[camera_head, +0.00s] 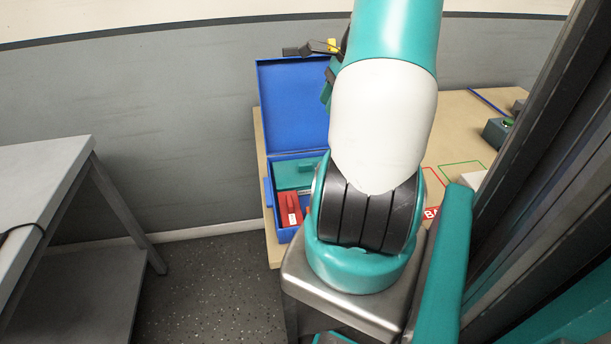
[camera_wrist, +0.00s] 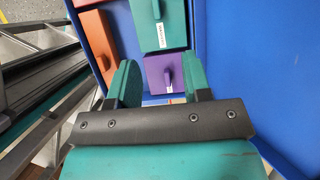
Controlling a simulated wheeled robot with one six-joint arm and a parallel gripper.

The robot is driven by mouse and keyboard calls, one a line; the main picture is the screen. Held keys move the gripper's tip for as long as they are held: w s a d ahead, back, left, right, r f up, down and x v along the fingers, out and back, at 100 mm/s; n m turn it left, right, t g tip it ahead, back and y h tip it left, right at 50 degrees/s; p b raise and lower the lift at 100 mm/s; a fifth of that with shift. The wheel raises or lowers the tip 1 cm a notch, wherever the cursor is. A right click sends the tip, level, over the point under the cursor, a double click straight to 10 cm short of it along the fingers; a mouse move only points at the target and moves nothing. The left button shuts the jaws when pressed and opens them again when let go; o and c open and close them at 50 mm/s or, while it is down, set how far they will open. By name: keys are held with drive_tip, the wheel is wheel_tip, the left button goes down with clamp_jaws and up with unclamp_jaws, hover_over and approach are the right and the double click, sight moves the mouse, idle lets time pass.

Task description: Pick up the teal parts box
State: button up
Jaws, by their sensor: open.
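The teal parts box (camera_head: 294,174) lies in the open blue case (camera_head: 268,186) on the tan table. In the wrist view the teal parts box (camera_wrist: 158,20) shows a white label and a raised handle, beyond the fingertips at the top of the picture. My gripper (camera_wrist: 161,66) is open, with its two teal fingers apart and nothing held. A purple box (camera_wrist: 160,68) shows between and below the fingers. In the head view my arm hides most of the gripper and part of the case.
A red box (camera_head: 289,208) lies beside the teal one; orange-red boxes (camera_wrist: 97,36) show left in the wrist view. The case's blue lid (camera_head: 290,105) stands up at the back. A grey bench (camera_head: 45,180) stands left; a dark post (camera_head: 540,150) rises right.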

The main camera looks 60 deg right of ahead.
hover_over(306, 163)
drive_tip(key=s+d, duration=0.1)
drive_tip(key=d, duration=0.1)
drive_tip(key=f, duration=1)
drive_tip(key=shift+a+f, duration=0.2)
drive_tip(key=shift+f, duration=0.2)
drive_tip(key=f, duration=0.2)
drive_tip(key=a+f+p, duration=0.1)
drive_tip(key=f, duration=0.1)
drive_tip(key=shift+w+a+f, duration=0.1)
drive_tip(key=shift+a, duration=0.05)
drive_tip(key=shift+w+a+f, duration=0.1)
drive_tip(key=shift+w+f, duration=0.1)
drive_tip(key=shift+f, duration=0.3)
clamp_jaws()
